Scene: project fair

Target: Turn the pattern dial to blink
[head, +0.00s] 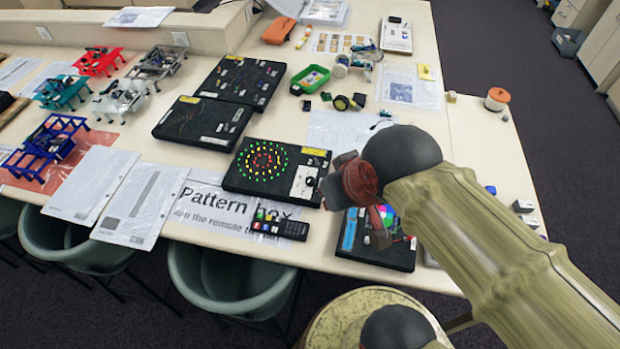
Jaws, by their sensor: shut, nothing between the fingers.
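The pattern box (235,183), a flat black box with rings of green, yellow and red lights, lies on the table near the front edge. A white panel (304,181) at its right side bears a small dark dial (308,180); its setting and lettering are too small to read. My gripper (329,190) is shut and empty. It appears just right of the panel, by the box's right edge; I cannot tell whether it touches anything. My gripper and arm hide part of the table to the right.
A black remote (280,229) lies on the "Pattern box" sheet (225,212) in front. Another black box with coloured discs (376,252) sits below my gripper. More black boxes (203,122) lie behind left. Green chairs (232,282) and a round stool (350,312) stand at the table's front.

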